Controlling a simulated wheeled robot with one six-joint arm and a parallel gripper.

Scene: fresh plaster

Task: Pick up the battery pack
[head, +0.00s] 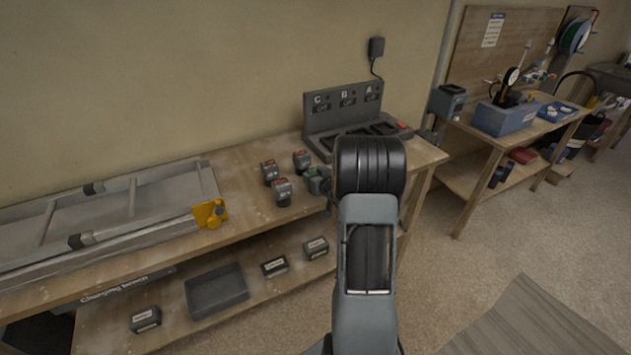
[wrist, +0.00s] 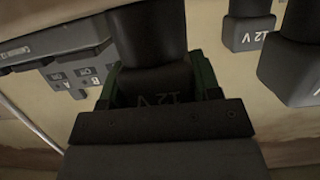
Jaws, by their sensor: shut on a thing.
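My gripper (head: 319,181) is shut on a dark battery pack (wrist: 160,97) at the workbench, left of the charger. In the wrist view the pack sits between the jaws, with a faint 12 V mark facing the camera and green showing at both sides. In the head view my arm hides much of the grip. I cannot tell whether the pack touches the bench.
The charger (head: 348,108) with bays marked C, B and A stands against the wall. The lower shelf holds a grey tray (head: 216,291) and several small boxes. Another bench (head: 470,135) stands at the right, beyond open floor.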

